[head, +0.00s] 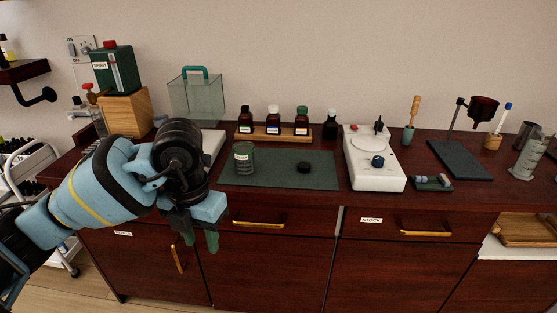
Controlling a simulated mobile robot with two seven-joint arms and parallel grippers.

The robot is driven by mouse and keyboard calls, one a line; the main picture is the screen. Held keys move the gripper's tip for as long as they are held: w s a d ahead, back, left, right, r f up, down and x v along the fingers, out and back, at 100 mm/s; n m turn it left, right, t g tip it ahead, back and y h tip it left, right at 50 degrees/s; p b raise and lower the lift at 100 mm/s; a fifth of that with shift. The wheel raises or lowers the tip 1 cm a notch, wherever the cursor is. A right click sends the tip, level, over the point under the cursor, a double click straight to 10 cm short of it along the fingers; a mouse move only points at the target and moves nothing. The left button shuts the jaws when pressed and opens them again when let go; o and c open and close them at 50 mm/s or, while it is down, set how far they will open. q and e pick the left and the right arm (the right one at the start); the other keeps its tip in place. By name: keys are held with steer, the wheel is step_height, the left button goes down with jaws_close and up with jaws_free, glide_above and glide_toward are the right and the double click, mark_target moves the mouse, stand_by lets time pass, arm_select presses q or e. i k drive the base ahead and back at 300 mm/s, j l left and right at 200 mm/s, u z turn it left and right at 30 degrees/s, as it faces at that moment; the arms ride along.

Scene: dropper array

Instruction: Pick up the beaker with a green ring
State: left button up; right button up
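A grey-green glass beaker (243,164) stands upright on the left part of the dark green mat (282,178). It has a pale label with some green on its front; at this size I cannot make out a clear ring. My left gripper (200,240) points down in front of the counter's front edge, left of and nearer than the beaker. Its two dark green fingers are apart with nothing visible between them, and it does not touch the beaker. My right gripper is out of view.
A small black round piece (304,166) lies on the mat. A white stirrer-like device (373,173) stands to the right. A clear box (196,98) and wooden block (126,112) stand back left.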

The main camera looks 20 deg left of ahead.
mark_target(244, 159)
steer(key=i+j+z, duration=0.15)
steer(key=j+z, duration=0.15)
steer(key=z, duration=0.15)
steer(key=i+j+z, duration=0.1)
steer(key=j+z, duration=0.2)
steer(key=z, duration=0.15)
steer(key=j+z, duration=0.35)
steer(key=j, duration=1.55)
steer(key=i, duration=0.05)
